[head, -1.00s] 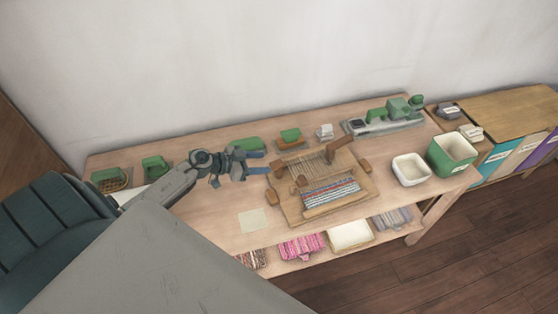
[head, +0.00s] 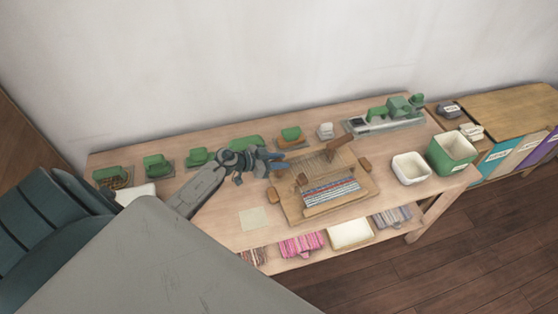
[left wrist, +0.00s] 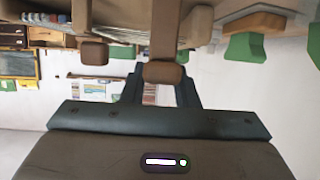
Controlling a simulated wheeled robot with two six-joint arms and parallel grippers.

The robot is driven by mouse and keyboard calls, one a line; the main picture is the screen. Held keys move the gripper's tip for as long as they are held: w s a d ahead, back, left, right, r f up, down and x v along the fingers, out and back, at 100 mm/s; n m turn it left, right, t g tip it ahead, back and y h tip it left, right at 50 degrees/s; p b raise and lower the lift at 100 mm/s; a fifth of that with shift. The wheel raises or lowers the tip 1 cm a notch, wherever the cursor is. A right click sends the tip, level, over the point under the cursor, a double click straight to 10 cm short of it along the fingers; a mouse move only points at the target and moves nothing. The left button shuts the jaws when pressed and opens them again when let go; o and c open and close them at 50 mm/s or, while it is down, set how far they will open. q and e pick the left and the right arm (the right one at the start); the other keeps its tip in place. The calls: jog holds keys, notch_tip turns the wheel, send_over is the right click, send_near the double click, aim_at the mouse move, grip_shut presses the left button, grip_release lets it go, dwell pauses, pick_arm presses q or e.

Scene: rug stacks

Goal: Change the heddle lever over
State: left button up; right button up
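A small wooden loom (head: 290,207) with a striped weaving (head: 332,190) stands on the table. A brown wooden lever-like piece (head: 340,144) rises at its back, and a brown knob (head: 272,194) shows at its left side. I cannot tell for sure which part is the heddle lever. My left gripper (head: 280,160) is at the loom's back left, its blue fingers apart. In the left wrist view a brown knob (left wrist: 163,73) shows in front of the gap between the open fingers (left wrist: 160,88); I cannot tell whether they touch it. My right gripper is not in view.
Green items on small stands line the table's back (head: 197,157). A grey device with green parts (head: 385,122) is at the back right. A white bin (head: 411,168) and a green bin (head: 452,151) stand at the right. Textiles lie on the shelf below.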

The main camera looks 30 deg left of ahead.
pick_arm(q)
jog(key=shift+c, duration=0.7)
jog(key=shift+s+f+t+h+b, duration=0.1)
jog(key=shift+f+t+h+b, duration=0.15)
jog(key=shift+t+h+b, duration=0.35)
jog(key=shift+a+r+t+b, duration=0.15)
jog(key=shift+t+b, duration=0.15)
jog(key=shift+b, duration=0.2)
jog(key=o, duration=1)
jog(key=shift+r, duration=0.1)
jog(key=b+v, duration=0.2)
jog(key=v, duration=0.9)
